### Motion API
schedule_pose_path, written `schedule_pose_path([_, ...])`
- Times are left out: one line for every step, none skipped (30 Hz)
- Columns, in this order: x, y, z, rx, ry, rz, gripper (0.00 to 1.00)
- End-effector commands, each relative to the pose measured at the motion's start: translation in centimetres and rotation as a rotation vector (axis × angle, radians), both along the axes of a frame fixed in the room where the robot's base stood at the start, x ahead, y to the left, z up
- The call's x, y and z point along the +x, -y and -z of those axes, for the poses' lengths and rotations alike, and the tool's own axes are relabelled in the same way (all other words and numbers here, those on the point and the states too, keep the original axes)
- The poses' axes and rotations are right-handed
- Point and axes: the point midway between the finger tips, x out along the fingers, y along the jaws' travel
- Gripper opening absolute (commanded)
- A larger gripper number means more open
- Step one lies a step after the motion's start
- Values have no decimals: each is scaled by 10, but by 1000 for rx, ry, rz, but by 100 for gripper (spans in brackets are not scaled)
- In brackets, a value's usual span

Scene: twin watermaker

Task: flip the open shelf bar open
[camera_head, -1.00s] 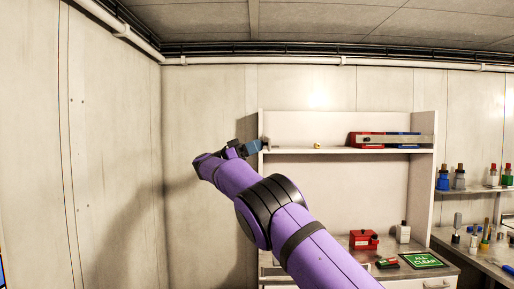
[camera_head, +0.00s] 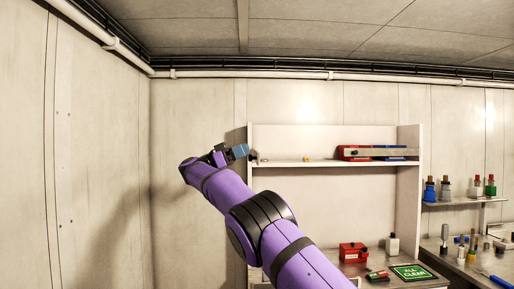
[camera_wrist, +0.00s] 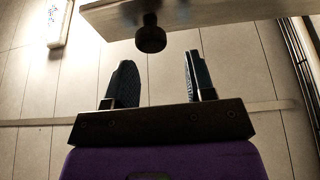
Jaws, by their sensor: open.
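My gripper (camera_head: 242,152) is at the left end of the shelf unit, well left of that bar. In the wrist view my gripper (camera_wrist: 158,84) is open, with nothing between its two fingers. A dark round knob (camera_wrist: 150,38) on a pale board (camera_wrist: 215,12) is just beyond the fingertips, apart from them. I cannot tell which part this board is.
The bare wall (camera_head: 195,120) is behind my arm.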

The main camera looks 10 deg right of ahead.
Motion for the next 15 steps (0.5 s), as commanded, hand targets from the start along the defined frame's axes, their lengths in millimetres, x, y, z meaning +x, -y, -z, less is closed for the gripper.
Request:
schedule_pose_path([0,0,-4,1,3,-1,50])
schedule_pose_path([-1,-1,-4,1,1,-1,50])
schedule_pose_path([-3,-1,-4,0,0,-1,50])
schedule_pose_path([-4,0,-4,0,-1,-1,50])
schedule_pose_path([-5,0,-5,-1,-1,-1,50])
schedule_pose_path([-6,0,-4,-1,-1,-1,50])
schedule_pose_path([-7,-1,-5,-1,-1,-1,50])
schedule_pose_path([-9,0,-5,0,0,-2,50])
schedule_pose_path([-10,0,-5,0,-1,-2,50])
schedule_pose_path([-12,0,-5,0,-2,-1,50])
schedule_pose_path([-13,0,-5,0,-2,-1,50])
schedule_pose_path([-15,0,-5,0,-2,-1,50])
schedule_pose_path([-17,1,-6,0,0,-1,50])
schedule_pose_path([-19,1,-6,0,-1,-1,50])
schedule_pose_path([-21,1,-6,0,-1,-1,50])
